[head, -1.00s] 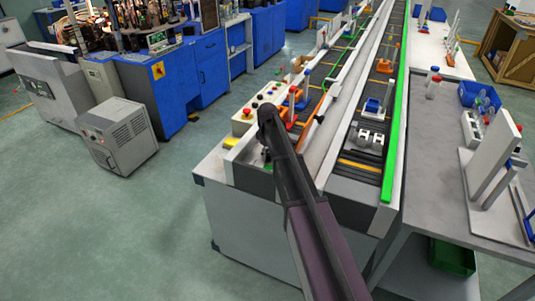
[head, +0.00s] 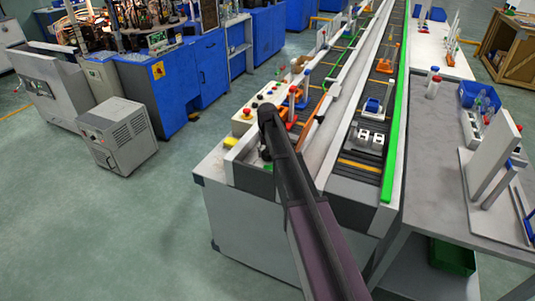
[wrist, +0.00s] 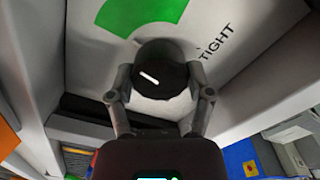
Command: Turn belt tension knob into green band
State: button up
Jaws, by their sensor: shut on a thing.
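The belt tension knob (wrist: 170,62) is a dark round knob with a white pointer line, in the middle of the wrist view. The pointer line lies on its left half and slants up to the left. The green band (wrist: 145,14) is printed on the pale panel above the knob. The pointer aims near the band's left end; I cannot tell whether it lies inside. The word TIGHT is printed right of the knob. My gripper (wrist: 160,92) is shut on the knob, one finger on each side. In the head view my arm hides the knob and fingertips.
A conveyor with a green side rail (head: 394,150) runs away beyond my arm. A control panel with several buttons (head: 262,100) stands left of the arm. A grey bench (head: 440,190) is at right. The floor at left is open around a grey cabinet (head: 117,135).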

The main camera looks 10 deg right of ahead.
jog(key=m, duration=0.6)
jog(key=shift+s+d, duration=0.1)
jog(key=shift+d, duration=0.05)
dwell(0.4)
jog(key=o, duration=1.1)
jog(key=shift+o, duration=0.2)
jog(key=shift+n, duration=0.4)
